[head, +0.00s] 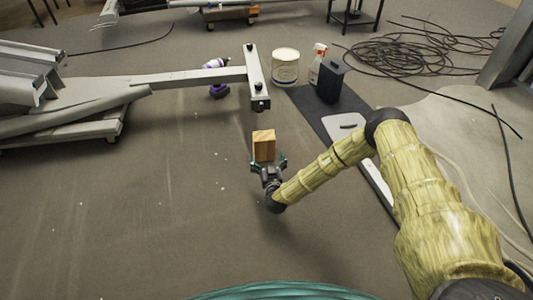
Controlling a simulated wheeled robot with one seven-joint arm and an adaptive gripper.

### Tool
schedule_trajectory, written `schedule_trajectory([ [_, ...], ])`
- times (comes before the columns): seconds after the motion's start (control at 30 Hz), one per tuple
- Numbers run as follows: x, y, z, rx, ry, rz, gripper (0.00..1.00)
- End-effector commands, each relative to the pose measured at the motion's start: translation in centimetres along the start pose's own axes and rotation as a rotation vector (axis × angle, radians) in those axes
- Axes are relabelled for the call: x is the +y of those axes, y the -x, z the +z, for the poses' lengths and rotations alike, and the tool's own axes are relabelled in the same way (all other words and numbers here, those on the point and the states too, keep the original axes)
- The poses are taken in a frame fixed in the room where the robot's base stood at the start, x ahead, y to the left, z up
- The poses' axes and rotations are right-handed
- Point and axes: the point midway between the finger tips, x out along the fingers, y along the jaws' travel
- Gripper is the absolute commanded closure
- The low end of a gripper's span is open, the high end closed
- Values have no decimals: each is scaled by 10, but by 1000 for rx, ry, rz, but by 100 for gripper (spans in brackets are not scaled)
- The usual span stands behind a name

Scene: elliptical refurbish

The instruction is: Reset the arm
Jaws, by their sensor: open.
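My arm reaches in from the lower right and ends in my gripper (269,163), low over the floor near the middle of the head view. Its teal fingers are spread apart. A wooden block (263,145) stands just beyond and partly between the fingers. I cannot tell whether the fingers touch it. The block's lower part is hidden by the gripper.
A grey metal beam with a crossbar (255,75) reaches in from the left, beyond the block. A white bucket (285,67), a spray bottle (317,62) and a dark container (331,80) stand behind. Coiled cables (420,50) lie back right. The left foreground floor is clear.

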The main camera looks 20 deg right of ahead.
Motion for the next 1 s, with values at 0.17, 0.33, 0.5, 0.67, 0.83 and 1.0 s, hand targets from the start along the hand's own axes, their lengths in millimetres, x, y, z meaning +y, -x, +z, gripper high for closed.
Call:
schedule_trajectory([
  [0.17, 0, 4, 0, 0, 0, 0, 0],
  [0.33, 0, 3, 0, 0, 0, 0, 0],
  [0.5, 0, 3, 0, 0, 0, 0, 0],
  [0.67, -6, 7, 0, -12, -6, -12, 0],
  [0.83, -48, 42, 6, -133, -45, -114, 0],
  [1.0, -98, 121, 22, -381, -92, -266, 0],
])
